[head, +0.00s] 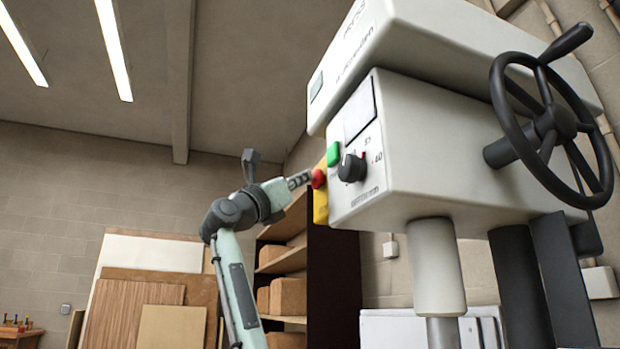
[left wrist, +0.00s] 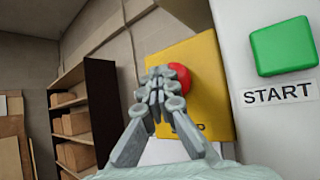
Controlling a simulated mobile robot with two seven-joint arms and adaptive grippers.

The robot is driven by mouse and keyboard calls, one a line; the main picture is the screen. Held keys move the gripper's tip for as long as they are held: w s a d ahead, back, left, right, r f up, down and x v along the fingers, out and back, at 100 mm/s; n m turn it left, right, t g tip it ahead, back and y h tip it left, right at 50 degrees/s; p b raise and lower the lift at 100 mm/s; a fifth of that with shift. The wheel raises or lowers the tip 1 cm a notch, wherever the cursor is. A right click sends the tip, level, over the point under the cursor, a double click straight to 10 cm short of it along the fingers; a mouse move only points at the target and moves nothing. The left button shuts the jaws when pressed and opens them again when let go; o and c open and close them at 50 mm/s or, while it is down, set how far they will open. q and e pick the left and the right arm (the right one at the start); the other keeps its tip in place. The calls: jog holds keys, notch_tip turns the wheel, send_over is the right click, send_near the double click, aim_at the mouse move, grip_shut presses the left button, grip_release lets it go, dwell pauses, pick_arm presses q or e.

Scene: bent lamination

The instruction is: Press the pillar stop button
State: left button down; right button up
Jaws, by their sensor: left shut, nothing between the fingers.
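The red stop button (head: 318,179) sits on a yellow plate (head: 321,208) at the left edge of the machine's control panel. In the left wrist view the red button (left wrist: 181,76) shows behind my fingertips on the yellow plate (left wrist: 206,60), whose lettering is mostly hidden. My left gripper (head: 309,177) is shut and empty, its fingertips at the button. In the left wrist view the fingertips (left wrist: 164,74) overlap the button; whether they touch or press it I cannot tell. My right gripper is not in view.
A green start button (left wrist: 281,49) and a black dial (head: 352,168) are beside the yellow plate. A large black handwheel (head: 551,127) sticks out on the right. Shelves with boxes (head: 288,296) and leaning boards (head: 150,290) stand behind.

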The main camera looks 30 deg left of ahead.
pick_arm(q)
jog(key=shift+s+a, duration=0.6)
jog(key=shift+s, duration=0.05)
jog(key=shift+s, duration=0.1)
jog(key=s+a+b, duration=0.1)
jog(key=s+a, duration=0.2)
jog(key=shift+s+a, duration=0.1)
jog(key=shift+s, duration=0.25)
jog(key=shift+f, duration=0.1)
dwell(0.8)
